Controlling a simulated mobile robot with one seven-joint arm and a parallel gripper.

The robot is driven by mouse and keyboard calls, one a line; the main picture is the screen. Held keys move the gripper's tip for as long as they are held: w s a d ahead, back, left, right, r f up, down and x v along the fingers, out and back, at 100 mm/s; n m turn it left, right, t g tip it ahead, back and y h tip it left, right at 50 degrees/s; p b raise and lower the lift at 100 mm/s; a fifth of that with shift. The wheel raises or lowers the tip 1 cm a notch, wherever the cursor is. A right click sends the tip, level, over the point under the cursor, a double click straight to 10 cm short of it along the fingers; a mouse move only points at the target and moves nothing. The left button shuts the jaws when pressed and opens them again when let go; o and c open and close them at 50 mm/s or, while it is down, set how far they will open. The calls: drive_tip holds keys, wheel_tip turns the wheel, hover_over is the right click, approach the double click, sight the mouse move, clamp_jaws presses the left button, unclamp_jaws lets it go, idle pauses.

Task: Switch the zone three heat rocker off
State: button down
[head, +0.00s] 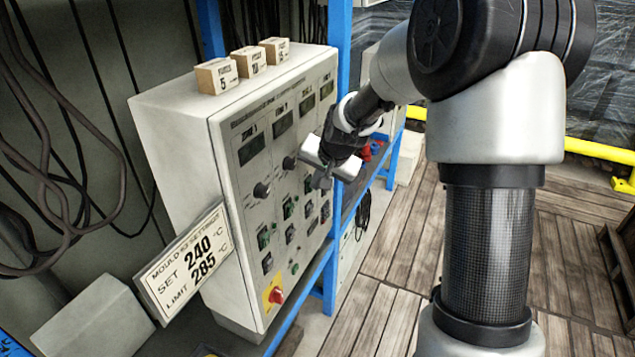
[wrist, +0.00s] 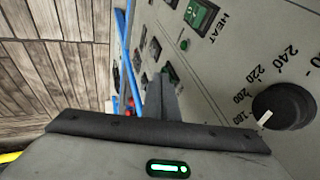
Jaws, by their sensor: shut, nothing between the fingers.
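The grey heat control panel (head: 238,135) has several zone columns, each with a dark display at the top. The zone three display (head: 306,103) is in the third column. A rocker (head: 308,186) in that column shows just left of my gripper (head: 322,180). My gripper is shut and empty, its fingers close to the panel face and hiding part of the third and fourth columns. In the wrist view, a green rocker marked HEAT (wrist: 201,15) is above and right of the shut fingers (wrist: 163,98). I cannot tell its zone or whether the fingers touch the panel.
A black knob (wrist: 283,105) is at the right of the wrist view. A red and yellow switch (head: 275,295) is low on the panel. Wooden blocks (head: 217,76) stand on top. A mould set card (head: 185,262) leans at the left. Blue posts (head: 341,60) frame the panel.

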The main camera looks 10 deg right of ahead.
drive_tip(key=v, duration=1.7)
drive_tip(key=shift+r, duration=0.2)
drive_tip(key=shift+s+f, duration=0.1)
wheel_tip(320, 180, down, 6)
drive_tip(key=w+d+p, duration=0.1)
drive_tip(key=d+p, duration=0.1)
drive_tip(key=p, duration=0.1)
drive_tip(key=shift+w+d+p, duration=0.35)
drive_tip(key=shift+d, duration=0.05)
drive_tip(key=shift+f, duration=0.15)
